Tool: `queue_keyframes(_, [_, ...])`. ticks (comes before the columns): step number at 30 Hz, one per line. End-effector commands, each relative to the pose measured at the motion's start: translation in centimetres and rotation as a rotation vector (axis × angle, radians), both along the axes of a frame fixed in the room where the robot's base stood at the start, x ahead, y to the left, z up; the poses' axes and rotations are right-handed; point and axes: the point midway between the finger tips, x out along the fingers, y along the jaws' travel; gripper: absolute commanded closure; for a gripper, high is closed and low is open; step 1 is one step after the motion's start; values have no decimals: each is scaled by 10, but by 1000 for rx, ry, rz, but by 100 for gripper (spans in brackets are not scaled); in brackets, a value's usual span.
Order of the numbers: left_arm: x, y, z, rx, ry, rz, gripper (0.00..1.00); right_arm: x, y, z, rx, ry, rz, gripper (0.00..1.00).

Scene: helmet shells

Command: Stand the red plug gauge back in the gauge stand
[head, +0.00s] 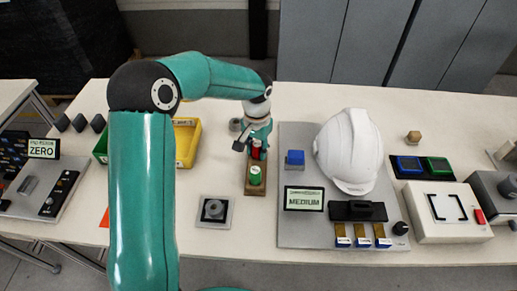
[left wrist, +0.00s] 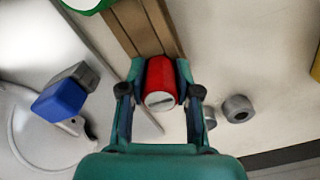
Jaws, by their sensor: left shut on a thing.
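The red plug gauge (head: 257,154) is between the fingers of my left gripper (head: 255,146), which is shut on it. In the left wrist view the red gauge (left wrist: 161,82) shows its pale, slotted end toward the camera, between both fingers (left wrist: 160,95). The brown gauge stand (head: 249,189) is a narrow block; in the left wrist view it (left wrist: 133,28) runs up behind the red gauge. I cannot tell whether the red gauge is seated in it or above it. A green gauge (head: 256,175) stands at the stand's near end. My right gripper is not in view.
A grey plate with a white helmet (head: 349,150), a blue block (head: 295,158) and a MEDIUM display (head: 304,199) lies right of the stand. A yellow bin (head: 187,142) is left. Grey rings (left wrist: 237,108) lie near the gripper. A square grey fixture (head: 214,211) sits front left.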

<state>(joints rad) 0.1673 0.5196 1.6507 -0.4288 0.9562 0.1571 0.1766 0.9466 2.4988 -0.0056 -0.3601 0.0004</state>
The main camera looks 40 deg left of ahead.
Motion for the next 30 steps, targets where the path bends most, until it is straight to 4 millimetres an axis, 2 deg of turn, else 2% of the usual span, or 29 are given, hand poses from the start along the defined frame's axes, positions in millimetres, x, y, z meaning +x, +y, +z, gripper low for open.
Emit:
queue_keyframes(10, [0, 0, 0, 0, 0, 0, 93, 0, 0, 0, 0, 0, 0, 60])
queue_keyframes(11, [0, 0, 0, 0, 0, 0, 66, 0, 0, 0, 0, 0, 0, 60])
queue_keyframes(16, [0, 0, 0, 0, 0, 0, 39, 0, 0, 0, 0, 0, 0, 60])
queue_keyframes(25, [0, 0, 0, 0, 0, 0, 39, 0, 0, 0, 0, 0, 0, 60])
queue_keyframes(30, [1, 0, 11, 0, -3, 0, 39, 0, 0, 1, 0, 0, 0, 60])
